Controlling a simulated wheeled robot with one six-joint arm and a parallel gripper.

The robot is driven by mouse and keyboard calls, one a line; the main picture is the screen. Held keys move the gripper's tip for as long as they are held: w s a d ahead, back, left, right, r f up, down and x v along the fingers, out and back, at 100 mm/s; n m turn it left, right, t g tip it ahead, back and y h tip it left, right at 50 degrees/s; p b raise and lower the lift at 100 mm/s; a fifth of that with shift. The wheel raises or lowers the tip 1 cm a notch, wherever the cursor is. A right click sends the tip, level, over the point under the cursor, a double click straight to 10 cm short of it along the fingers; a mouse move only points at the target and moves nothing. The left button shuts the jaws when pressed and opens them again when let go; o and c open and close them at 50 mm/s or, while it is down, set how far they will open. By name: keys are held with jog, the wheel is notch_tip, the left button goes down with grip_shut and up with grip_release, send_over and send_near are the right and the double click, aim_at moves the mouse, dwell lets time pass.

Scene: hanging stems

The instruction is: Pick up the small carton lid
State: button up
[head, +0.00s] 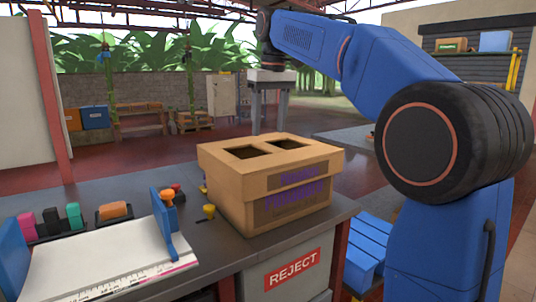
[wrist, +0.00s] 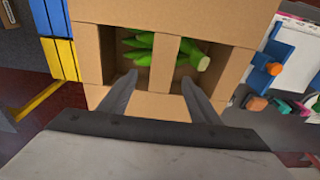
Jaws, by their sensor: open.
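The small carton lid (head: 291,160) is brown cardboard with two rectangular openings. It sits level on the carton body (head: 262,213) near the table's far right corner. In the wrist view the lid (wrist: 140,14) fills the upper middle, and green bananas (wrist: 190,54) show through its openings. My gripper (head: 270,130) points down at the lid's far edge in the head view. In the wrist view my gripper (wrist: 159,82) is open, its two fingers apart and empty over the lid's near part. I cannot tell how high the tips are above the lid.
A white paper-covered board with blue ends (head: 110,260) lies on the grey table (head: 190,283) at the left. Blue crates (head: 368,255) are at the right below the table.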

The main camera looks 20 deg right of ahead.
aim_at(268, 146)
jog(key=shift+a+f, duration=0.2)
jog(key=shift+f, duration=3.4)
jog(key=c, duration=1.4)
jog(key=shift+r, duration=0.1)
